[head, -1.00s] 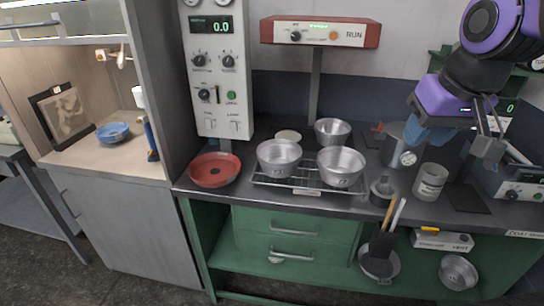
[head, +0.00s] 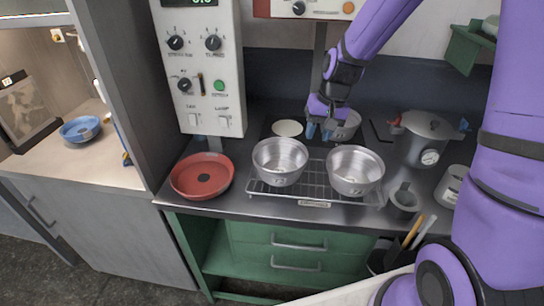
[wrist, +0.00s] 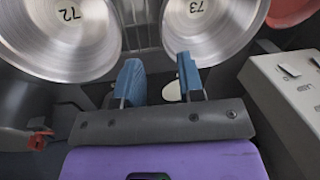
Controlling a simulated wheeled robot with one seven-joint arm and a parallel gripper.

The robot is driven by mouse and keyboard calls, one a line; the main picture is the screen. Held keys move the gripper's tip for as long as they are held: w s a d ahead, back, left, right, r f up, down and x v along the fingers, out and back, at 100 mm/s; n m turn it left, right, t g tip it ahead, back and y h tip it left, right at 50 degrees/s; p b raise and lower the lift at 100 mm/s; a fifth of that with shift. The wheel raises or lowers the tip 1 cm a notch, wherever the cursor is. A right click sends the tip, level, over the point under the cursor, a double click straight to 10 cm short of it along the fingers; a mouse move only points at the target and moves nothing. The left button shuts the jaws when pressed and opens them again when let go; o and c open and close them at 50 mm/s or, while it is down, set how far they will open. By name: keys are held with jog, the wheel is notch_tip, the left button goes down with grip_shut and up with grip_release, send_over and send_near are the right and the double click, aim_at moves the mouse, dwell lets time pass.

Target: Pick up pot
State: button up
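Two shiny metal pots stand on a wire rack, the left pot (head: 280,162) and the right pot (head: 354,170). In the wrist view one pot marked 72 (wrist: 62,35) is at the left and one marked 73 (wrist: 212,25) at the right. A third metal pot (head: 347,127) stands behind the rack, partly hidden by my gripper. My gripper (head: 320,130) points down beside it, behind the two rack pots. Its blue fingers (wrist: 160,80) are apart with nothing held between them. Whether a finger touches the rear pot cannot be told. A large lidded pot with a gauge (head: 426,140) stands right.
The wire rack (head: 312,190) lies near the counter's front edge. A red pan (head: 202,176) is left of it. A pale disc (head: 288,128) lies behind. A grey control box (head: 204,70) stands back left, and a mortar (head: 404,199) right.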

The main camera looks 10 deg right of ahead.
aim_at(304, 160)
jog(key=shift+w+a+f, duration=0.35)
jog(key=shift+a+f, duration=0.05)
jog(key=shift+f, duration=1.6)
jog(key=shift+w+a+f, duration=0.4)
jog(key=shift+f, duration=1.55)
jog(key=shift+w+a+f, duration=0.35)
jog(key=shift+a+f, duration=0.05)
jog(key=shift+f, duration=1.6)
jog(key=shift+c, duration=0.4)
grip_shut()
